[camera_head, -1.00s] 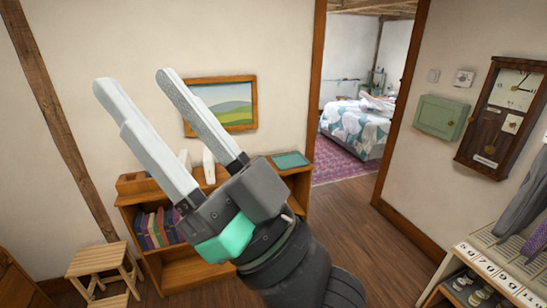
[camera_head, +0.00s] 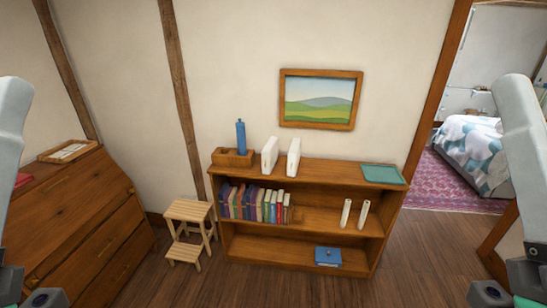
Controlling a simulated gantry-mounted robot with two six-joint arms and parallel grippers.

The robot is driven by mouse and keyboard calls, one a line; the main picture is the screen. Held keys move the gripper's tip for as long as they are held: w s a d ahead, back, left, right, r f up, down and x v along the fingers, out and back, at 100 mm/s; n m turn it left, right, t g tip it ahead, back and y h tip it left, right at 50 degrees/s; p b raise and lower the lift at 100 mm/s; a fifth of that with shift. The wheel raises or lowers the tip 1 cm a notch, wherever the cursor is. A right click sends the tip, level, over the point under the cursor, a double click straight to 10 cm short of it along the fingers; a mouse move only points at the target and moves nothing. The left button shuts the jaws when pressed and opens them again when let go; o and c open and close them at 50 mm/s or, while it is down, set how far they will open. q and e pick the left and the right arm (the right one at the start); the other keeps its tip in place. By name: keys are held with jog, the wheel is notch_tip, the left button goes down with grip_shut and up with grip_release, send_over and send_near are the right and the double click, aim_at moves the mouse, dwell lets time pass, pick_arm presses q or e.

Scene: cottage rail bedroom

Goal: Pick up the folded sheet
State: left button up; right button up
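I cannot make out a folded sheet for certain in this view. A bed (camera_head: 472,150) with a white and teal patterned cover shows through the doorway at the right; my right gripper and the picture edge hide part of it.
A wooden bookshelf (camera_head: 335,178) stands against the wall, with books (camera_head: 255,203), white objects and a flat teal item (camera_head: 384,175). A step stool (camera_head: 188,212) and a dresser (camera_head: 75,235) stand left. A pink rug (camera_head: 450,185) lies beyond the doorway. The wooden floor in front is clear.

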dwell(0.5)
pick_arm(q)
jog(key=o, duration=0.9)
